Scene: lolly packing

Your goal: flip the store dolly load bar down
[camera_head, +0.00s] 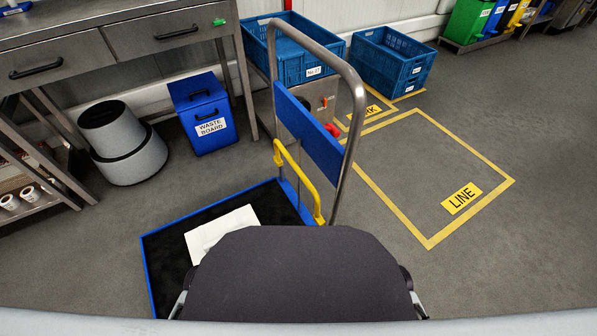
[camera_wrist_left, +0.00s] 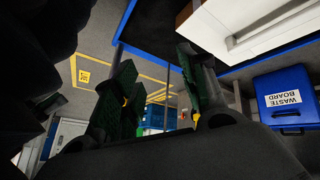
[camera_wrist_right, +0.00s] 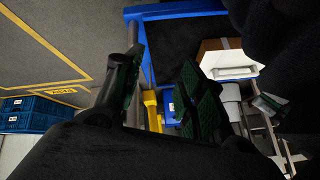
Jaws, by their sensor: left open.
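The store dolly has a black deck with a blue rim (camera_head: 148,262), a grey tube handle (camera_head: 357,110) and a blue panel (camera_head: 310,135). Its yellow load bar (camera_head: 299,172) stands raised along the handle side in the head view. My grippers are outside the head view. In the left wrist view my left gripper (camera_wrist_left: 156,57) is open, its green-padded fingers apart. In the right wrist view my right gripper (camera_wrist_right: 164,58) is open. The yellow bar (camera_wrist_right: 152,110) shows between and beyond its fingers; I cannot tell whether they touch it.
A white box (camera_head: 222,228) lies on the deck, partly hidden by my body. A blue waste board bin (camera_head: 205,125) and a grey step stool (camera_head: 128,150) stand to the left below a metal bench (camera_head: 115,40). Blue crates (camera_head: 385,62) stand behind. The yellow-marked LINE floor area (camera_head: 425,175) is empty.

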